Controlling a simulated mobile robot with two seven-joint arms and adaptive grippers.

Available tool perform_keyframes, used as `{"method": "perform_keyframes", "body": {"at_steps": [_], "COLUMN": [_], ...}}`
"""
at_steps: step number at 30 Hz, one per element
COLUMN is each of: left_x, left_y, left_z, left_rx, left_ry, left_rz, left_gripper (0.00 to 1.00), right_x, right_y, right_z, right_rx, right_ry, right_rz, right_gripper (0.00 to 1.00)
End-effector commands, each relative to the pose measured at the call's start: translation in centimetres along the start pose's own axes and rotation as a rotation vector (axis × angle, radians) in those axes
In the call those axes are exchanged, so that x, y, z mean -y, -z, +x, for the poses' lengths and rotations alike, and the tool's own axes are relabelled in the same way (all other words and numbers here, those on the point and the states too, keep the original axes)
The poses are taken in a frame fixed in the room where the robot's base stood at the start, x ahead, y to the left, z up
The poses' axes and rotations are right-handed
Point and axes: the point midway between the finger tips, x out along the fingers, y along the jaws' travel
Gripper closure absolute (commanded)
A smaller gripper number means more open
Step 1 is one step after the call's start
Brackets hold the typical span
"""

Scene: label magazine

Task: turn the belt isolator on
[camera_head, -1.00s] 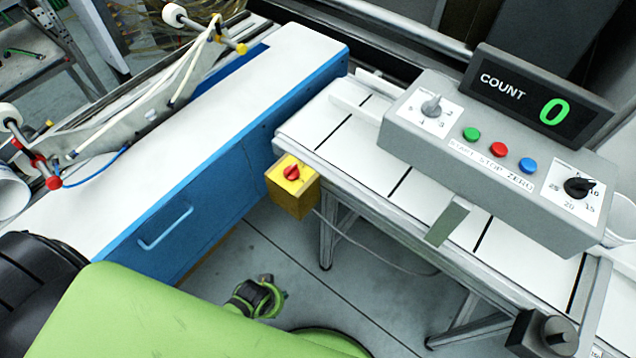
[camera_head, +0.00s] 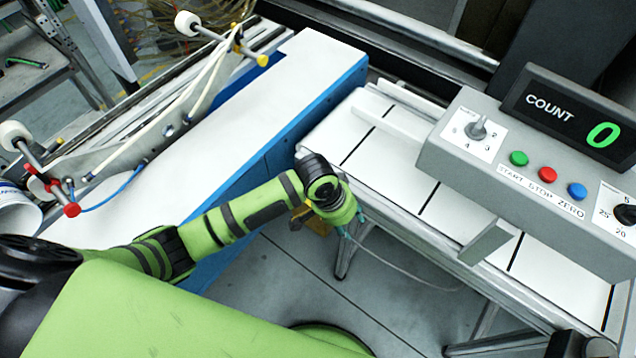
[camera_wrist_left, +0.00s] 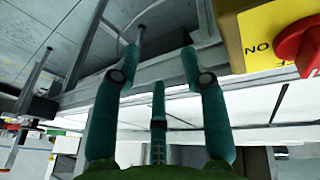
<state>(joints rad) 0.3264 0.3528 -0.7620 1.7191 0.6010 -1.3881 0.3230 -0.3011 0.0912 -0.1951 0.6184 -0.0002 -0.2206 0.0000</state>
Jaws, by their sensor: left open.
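The belt isolator is a yellow box (camera_head: 316,223) with a red knob, at the conveyor's near left end. In the head view my left wrist covers most of it and hides the knob. In the left wrist view the yellow box (camera_wrist_left: 262,35) is at the upper right, and the red knob (camera_wrist_left: 298,46) is cut by the right edge. Letters reading "NO" show beside the knob, whose setting I cannot tell. My left gripper (camera_head: 353,226) is open and empty. In the wrist view its teal fingers (camera_wrist_left: 160,62) are apart, left of the box and not touching it.
The white conveyor (camera_head: 400,165) carries a grey control box (camera_head: 510,170) with a count display (camera_head: 570,118) reading 0. A blue cabinet with a white top (camera_head: 290,90) stands to the left. A grey cable (camera_head: 400,262) hangs below the conveyor. Floor in front is open.

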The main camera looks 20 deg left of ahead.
Motion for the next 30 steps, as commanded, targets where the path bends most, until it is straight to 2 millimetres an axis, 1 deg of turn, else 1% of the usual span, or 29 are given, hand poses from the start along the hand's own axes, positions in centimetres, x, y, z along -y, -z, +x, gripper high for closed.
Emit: {"method": "perform_keyframes", "body": {"at_steps": [1, 4, 6, 10, 12, 15, 17, 20, 27, 30], "left_x": [1.1, 2.9, 4.5, 7.2, 8.2, 9.0, 9.3, 9.5, 10.3, 10.4], "left_y": [1.5, 2.8, 3.4, 4.0, 4.2, 4.2, 4.2, 3.8, 2.9, 2.7], "left_z": [-1.2, -3.2, -4.7, -7.2, -8.2, -9.0, -9.0, -8.1, -4.6, -3.5], "left_rx": [0.025, 0.1, 0.146, 0.21, 0.232, 0.251, 0.257, 0.261, 0.258, 0.256], "left_ry": [0.028, 0.074, 0.115, 0.181, 0.205, 0.225, 0.231, 0.231, 0.231, 0.229], "left_rz": [0.018, 0.015, -0.001, -0.048, -0.071, -0.094, -0.1, -0.103, -0.101, -0.099], "left_gripper": [0.56, 0.56, 0.56, 0.56, 0.56, 0.56, 0.56, 0.56, 0.56, 0.56], "right_x": [0.4, 1.1, 1.5, 1.6, 1.6, 1.6, 1.5, 1.3, 0.8, 0.7], "right_y": [0.1, 0.2, 0.3, 0.3, 0.3, 0.4, 0.4, 0.4, 0.4, 0.4], "right_z": [0.0, -0.1, -0.1, -0.1, -0.1, -0.1, -0.2, -0.5, -1.1, -1.3], "right_rx": [-0.001, -0.003, -0.004, -0.005, -0.005, -0.005, -0.005, -0.005, -0.004, -0.005], "right_ry": [0.005, 0.014, 0.019, 0.021, 0.021, 0.02, 0.019, 0.016, 0.011, 0.01], "right_rz": [0.002, 0.003, 0.003, 0.002, 0.002, 0.001, 0.001, -0.001, -0.002, -0.002], "right_gripper": [0.6, 0.6, 0.6, 0.6, 0.6, 0.6, 0.6, 0.6, 0.6, 0.6]}}
